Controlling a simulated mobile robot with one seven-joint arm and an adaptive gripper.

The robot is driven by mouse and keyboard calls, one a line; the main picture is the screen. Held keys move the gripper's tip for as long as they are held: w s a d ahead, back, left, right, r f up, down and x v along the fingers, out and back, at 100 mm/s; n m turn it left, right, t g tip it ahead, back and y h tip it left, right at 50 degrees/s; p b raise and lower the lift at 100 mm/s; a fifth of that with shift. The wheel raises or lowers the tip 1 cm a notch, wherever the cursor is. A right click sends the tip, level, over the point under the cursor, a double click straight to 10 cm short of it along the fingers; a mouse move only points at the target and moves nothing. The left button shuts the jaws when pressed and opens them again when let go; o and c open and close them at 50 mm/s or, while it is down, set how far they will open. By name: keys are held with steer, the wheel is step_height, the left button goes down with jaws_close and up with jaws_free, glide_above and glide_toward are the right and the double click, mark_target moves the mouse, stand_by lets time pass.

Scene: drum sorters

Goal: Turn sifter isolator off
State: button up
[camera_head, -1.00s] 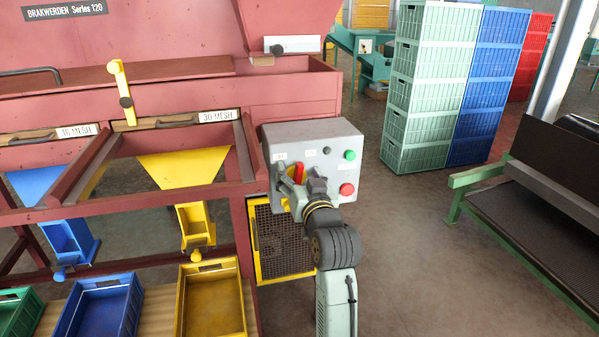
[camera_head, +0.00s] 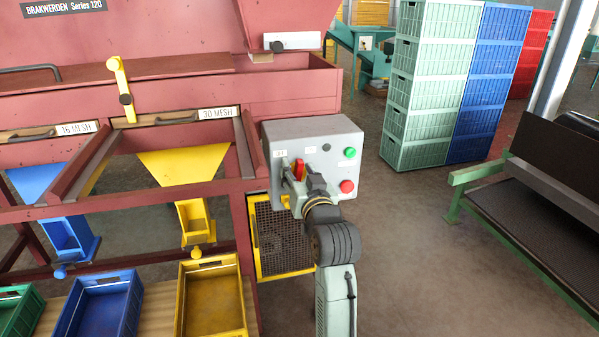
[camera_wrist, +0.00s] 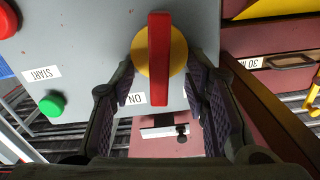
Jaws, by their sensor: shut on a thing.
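The sifter isolator is a red bar handle (camera_wrist: 158,50) on a yellow round base (camera_wrist: 178,58), mounted on a grey control box (camera_head: 338,150). In the wrist view the handle points up and down the picture, and an upside-down ON label (camera_wrist: 134,99) sits beside its lower end. My gripper (camera_wrist: 160,88) has one finger on each side of the handle's lower part and is shut on it, though finger contact is hard to see. In the head view my gripper (camera_head: 301,182) is at the box front, partly hiding the isolator.
A green START button (camera_wrist: 52,105) and a red button (camera_head: 347,187) are beside the isolator. The red sifter frame (camera_head: 250,240) stands left of the box. Stacked crates (camera_head: 430,85) stand behind, and a conveyor (camera_head: 530,195) is at right.

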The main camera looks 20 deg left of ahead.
stand_by(0.3)
steer(key=n+b, duration=0.1)
steer(key=n, duration=0.1)
steer(key=n+b, duration=0.1)
steer(key=n, duration=0.1)
steer(key=n+b, duration=0.1)
steer(key=shift+s+a+f+n, duration=0.15)
steer(key=shift+s+a+n, duration=0.1)
steer(key=shift+n, duration=0.15)
steer(key=shift+s+a+n+b, duration=0.15)
steer(key=shift+n+b, duration=0.6)
steer(key=shift+n, duration=0.5)
steer(key=shift+a+n+b, duration=0.1)
steer(key=shift+n+b, duration=0.65)
steer(key=shift+n, duration=0.5)
steer(key=o, duration=1.1)
steer(key=shift+o, duration=0.2)
steer(key=shift+a, duration=0.1)
steer(key=shift+f, duration=0.1)
steer(key=v, duration=0.7)
steer(key=shift+s+d, duration=0.2)
steer(key=shift+s, duration=0.05)
